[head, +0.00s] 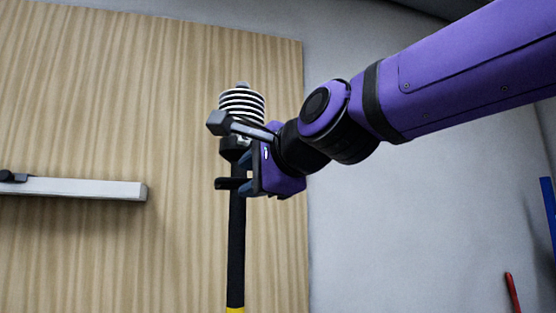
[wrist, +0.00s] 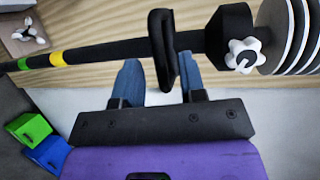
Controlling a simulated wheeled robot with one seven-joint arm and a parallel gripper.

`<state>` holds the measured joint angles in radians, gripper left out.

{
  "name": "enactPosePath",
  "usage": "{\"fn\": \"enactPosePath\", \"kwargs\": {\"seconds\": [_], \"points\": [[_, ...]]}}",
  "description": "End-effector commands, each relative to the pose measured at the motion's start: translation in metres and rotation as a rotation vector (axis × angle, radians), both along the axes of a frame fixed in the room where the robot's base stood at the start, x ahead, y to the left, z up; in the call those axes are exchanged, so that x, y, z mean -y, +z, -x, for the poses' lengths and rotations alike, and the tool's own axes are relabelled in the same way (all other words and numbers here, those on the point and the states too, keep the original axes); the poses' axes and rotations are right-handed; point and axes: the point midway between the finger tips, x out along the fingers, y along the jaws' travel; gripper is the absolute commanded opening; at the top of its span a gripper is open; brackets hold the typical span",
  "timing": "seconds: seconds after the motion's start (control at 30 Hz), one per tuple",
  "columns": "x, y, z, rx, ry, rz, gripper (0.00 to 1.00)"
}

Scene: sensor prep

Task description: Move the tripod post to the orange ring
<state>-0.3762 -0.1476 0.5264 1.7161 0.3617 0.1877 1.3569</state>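The tripod post is a black pole (head: 237,255) with a white ribbed sensor head (head: 241,103) on top; it stands upright in the head view. In the wrist view the pole (wrist: 105,50) runs across the top, with yellow and green bands at left and a white star knob (wrist: 243,56) at right. My gripper (head: 232,165) is at the upper pole. In the wrist view its blue fingers (wrist: 158,72) are apart, on either side of a black loop-shaped handle (wrist: 164,48) by the pole, with a small gap at the left finger. The orange ring is not visible.
A wooden panel (head: 120,90) stands behind the post, with a white shelf or bar (head: 75,189) at left. Blue (head: 548,215) and red (head: 512,293) things show at right. In the wrist view, green (wrist: 30,129) and blue (wrist: 47,155) blocks lie lower left.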

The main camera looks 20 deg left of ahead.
Motion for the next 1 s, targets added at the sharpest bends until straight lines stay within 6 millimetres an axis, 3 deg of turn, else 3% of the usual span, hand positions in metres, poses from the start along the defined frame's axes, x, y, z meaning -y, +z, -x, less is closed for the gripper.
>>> {"fn": "enactPosePath", "kwargs": {"seconds": [0.2, 0.43, 1.0], "points": [[0.032, 0.009, 0.025, 0.002, 0.000, -0.001, 0.38], [0.056, 0.014, 0.040, 0.001, 0.000, -0.001, 0.38], [0.063, 0.016, 0.045, 0.000, 0.000, 0.000, 0.38]]}}
